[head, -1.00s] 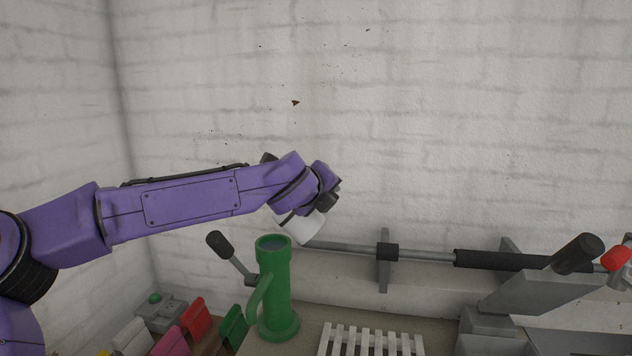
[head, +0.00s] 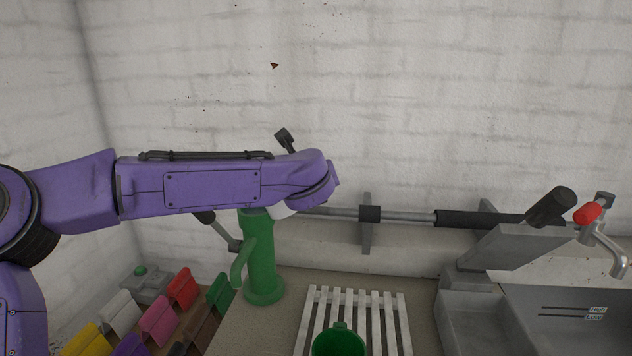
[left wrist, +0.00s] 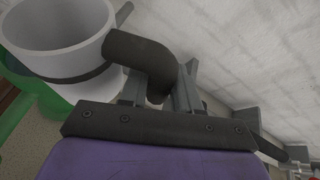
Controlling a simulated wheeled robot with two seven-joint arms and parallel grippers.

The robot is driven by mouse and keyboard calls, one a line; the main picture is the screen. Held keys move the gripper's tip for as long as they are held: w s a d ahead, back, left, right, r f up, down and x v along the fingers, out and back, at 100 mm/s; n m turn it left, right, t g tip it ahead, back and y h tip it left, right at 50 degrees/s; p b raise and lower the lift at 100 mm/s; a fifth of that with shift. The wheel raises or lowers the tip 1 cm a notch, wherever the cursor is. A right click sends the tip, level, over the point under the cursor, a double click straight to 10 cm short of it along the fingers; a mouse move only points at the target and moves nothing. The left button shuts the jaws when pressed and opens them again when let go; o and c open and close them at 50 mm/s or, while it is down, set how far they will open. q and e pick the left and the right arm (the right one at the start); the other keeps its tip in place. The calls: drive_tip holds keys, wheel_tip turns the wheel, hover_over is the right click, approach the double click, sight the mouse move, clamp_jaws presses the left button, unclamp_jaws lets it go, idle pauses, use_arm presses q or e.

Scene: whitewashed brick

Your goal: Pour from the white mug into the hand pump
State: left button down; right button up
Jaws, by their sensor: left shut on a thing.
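The green hand pump (head: 262,262) stands upright at the back left in the head view, its top hidden behind my left arm. A green part of it shows at the left edge of the left wrist view (left wrist: 12,125). The white mug (left wrist: 55,40) has a dark band and a dark handle (left wrist: 140,48). My left gripper (left wrist: 160,82) is shut on that handle. In the head view only a white sliver of the mug (head: 282,212) shows below my arm, beside the pump's top. My right gripper is not in view.
A white slatted rack (head: 378,310) with a green vessel (head: 338,343) is right of the pump. Several coloured clip-like pieces (head: 158,318) and a grey box with a green button (head: 143,284) are at left. A grey basin (head: 480,325) and tap (head: 608,245) are at right.

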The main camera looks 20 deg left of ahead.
use_arm(q)
drive_tip(key=r, duration=0.1)
drive_tip(key=r+p, duration=0.2)
drive_tip(key=shift+a+r, duration=0.3)
drive_tip(key=shift+d+r+p, duration=0.1)
drive_tip(key=shift+r+p, duration=0.35)
drive_tip(key=shift+r, duration=0.2)
drive_tip(key=shift+d, duration=0.1)
idle(0.4)
